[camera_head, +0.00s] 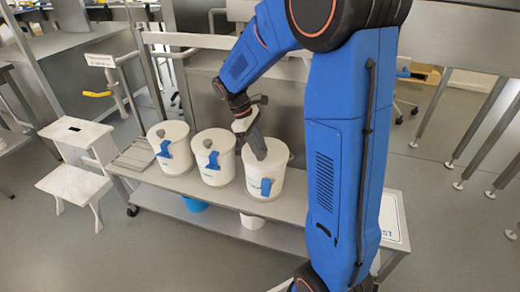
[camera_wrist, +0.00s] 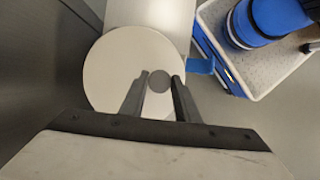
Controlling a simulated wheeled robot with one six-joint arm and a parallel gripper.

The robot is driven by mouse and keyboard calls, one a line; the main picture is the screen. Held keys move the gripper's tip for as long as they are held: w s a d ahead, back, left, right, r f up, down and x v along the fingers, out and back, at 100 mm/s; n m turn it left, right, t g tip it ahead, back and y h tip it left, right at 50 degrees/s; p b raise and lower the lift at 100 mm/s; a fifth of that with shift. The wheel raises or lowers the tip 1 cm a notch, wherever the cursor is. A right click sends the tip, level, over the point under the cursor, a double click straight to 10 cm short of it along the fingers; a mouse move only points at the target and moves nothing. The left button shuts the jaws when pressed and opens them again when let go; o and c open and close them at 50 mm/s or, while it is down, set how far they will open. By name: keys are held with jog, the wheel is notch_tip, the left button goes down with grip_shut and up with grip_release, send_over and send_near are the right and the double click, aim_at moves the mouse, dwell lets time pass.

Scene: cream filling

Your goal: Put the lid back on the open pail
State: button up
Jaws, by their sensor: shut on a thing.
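Three white pails with blue clips stand in a row on a steel trolley: a left pail (camera_head: 172,160), a middle pail (camera_head: 213,170) and a right pail (camera_head: 270,190). The left and middle pails have lids with grey knobs. My gripper (camera_head: 258,152) points down over the right pail. In the wrist view it is shut on the grey knob (camera_wrist: 160,82) of a round white lid (camera_wrist: 108,75). The lid covers the right pail's top from above. The arm hides part of the rim, so I cannot tell whether the lid is fully seated. A blue clip (camera_wrist: 200,66) shows beside the lid.
The middle pail stands close to the left of the right pail. A trolley rail (camera_head: 190,40) runs behind. A white step stool (camera_head: 75,165) stands at left. A blue container (camera_head: 195,204) and a white one (camera_head: 252,221) are on the lower shelf.

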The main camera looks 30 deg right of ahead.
dwell(0.4)
jog(key=o, duration=1.6)
jog(key=shift+r, duration=3.45)
grip_shut()
